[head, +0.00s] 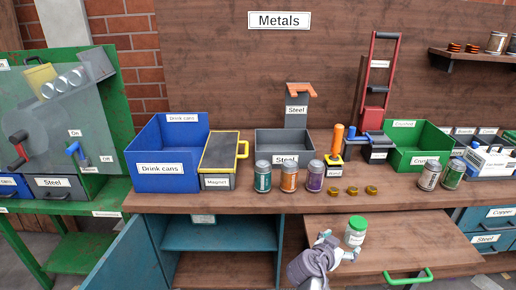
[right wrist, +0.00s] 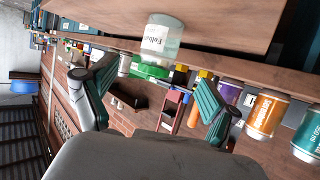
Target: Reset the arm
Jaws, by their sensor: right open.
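My right gripper (head: 338,247) is at the bottom centre of the head view, over the pull-out wooden board. Its fingers are spread apart in the right wrist view (right wrist: 158,92), and nothing is held between them. A clear jar with a green lid (head: 356,232) stands upright on the board just beyond the fingers. The jar also shows in the right wrist view (right wrist: 160,42), at the top and beyond the fingertips; I cannot tell whether a finger touches it. My left gripper is not in view.
A row of labelled cans (head: 289,177) stands on the bench behind the gripper. A blue Drink cans bin (head: 165,185), a grey Steel bin (head: 265,143) and a green bin (head: 402,161) stand there too. The board's right part (head: 430,245) is clear.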

